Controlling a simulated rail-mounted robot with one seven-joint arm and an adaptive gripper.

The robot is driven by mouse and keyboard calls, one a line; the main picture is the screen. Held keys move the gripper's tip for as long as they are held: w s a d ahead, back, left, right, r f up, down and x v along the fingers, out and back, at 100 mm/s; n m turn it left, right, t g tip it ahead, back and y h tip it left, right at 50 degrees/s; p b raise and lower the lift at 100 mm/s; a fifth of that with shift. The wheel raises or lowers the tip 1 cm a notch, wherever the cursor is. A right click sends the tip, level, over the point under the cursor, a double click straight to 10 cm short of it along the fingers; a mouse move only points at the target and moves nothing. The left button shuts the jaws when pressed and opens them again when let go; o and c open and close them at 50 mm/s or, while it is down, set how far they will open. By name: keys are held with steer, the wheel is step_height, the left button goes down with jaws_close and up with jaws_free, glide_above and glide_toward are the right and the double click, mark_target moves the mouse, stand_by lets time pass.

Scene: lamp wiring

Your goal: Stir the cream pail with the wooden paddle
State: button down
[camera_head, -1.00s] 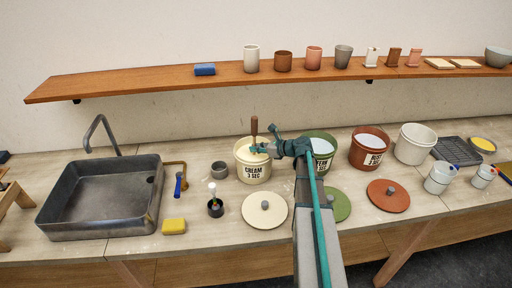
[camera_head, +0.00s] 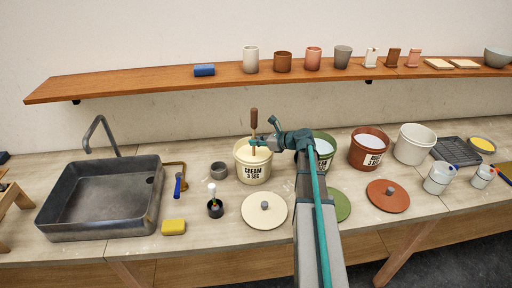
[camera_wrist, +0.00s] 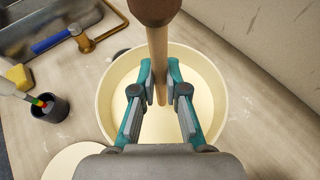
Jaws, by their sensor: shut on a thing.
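The cream pail (camera_head: 253,170), labelled "CREAM 3 SEC", stands on the counter with its lid off. Pale cream liquid fills it in the wrist view, where its rim (camera_wrist: 103,100) surrounds my fingers from above. The wooden paddle (camera_head: 254,120) stands nearly upright over the pail, its thick brown handle on top. Its shaft (camera_wrist: 158,58) passes between the fingers of my gripper (camera_wrist: 160,88), which is shut on it. The shaft runs down inside the rim; how deep its lower end reaches I cannot tell. My gripper also shows in the head view (camera_head: 256,142).
The cream lid (camera_head: 264,210) lies in front of the pail. A grey cup (camera_head: 219,170) and a black pot with a brush (camera_head: 215,208) stand to its left. A green pail (camera_head: 324,150) and a red-brown pail (camera_head: 370,148) stand to the right. A shelf (camera_head: 150,83) runs above.

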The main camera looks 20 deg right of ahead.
mark_target(256, 109)
steer(key=shift+r, duration=5.3)
steer(key=shift+r, duration=1.85)
